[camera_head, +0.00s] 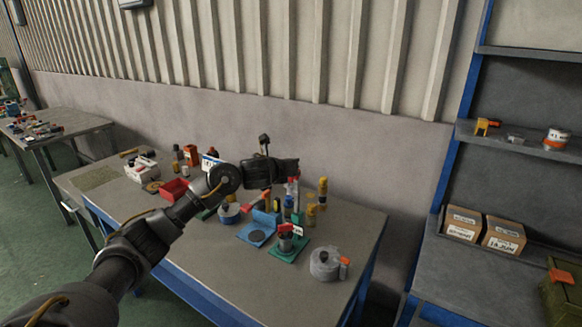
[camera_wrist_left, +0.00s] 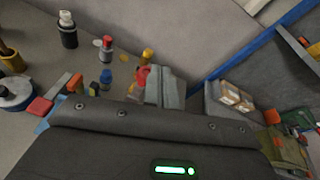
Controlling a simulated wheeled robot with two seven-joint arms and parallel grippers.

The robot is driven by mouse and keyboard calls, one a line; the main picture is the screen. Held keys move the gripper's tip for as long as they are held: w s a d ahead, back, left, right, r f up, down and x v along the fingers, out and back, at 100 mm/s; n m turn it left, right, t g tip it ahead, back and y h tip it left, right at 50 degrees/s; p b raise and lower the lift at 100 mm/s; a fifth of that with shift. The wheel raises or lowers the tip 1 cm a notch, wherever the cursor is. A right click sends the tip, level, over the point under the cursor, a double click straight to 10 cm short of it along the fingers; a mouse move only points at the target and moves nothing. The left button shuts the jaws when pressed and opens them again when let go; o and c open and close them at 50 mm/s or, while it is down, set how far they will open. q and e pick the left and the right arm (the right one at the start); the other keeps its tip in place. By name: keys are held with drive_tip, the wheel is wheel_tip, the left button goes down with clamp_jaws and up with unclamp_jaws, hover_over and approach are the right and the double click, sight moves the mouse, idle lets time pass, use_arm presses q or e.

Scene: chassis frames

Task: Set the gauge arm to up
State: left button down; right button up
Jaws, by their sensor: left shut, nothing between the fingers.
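A round grey gauge-like body (camera_head: 325,264) stands near the front right of the workbench. A short orange-red arm (camera_head: 345,262) sticks out at its right side, roughly sideways in the picture. I cannot tell its exact setting. My left gripper (camera_head: 290,169) is above the back middle of the bench, behind and left of the grey body and apart from it. It is shut and empty. Its pale fingers (camera_wrist_left: 166,85) show in the left wrist view, beyond the dark wrist housing. My right gripper is not in view.
Bottles, a red bin (camera_head: 174,190), a blue plate (camera_head: 256,233) and a green plate with a cup (camera_head: 286,243) crowd the workbench (camera_head: 225,275). A shelf with boxes (camera_head: 503,237) stands at the right. The bench front is clear.

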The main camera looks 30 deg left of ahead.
use_arm(q)
wheel_tip(320, 180, up, 6)
drive_tip(key=s+p, duration=0.2)
drive_tip(key=p, duration=0.1)
drive_tip(key=shift+d+r+p, duration=0.2)
drive_tip(key=shift+p, duration=0.2)
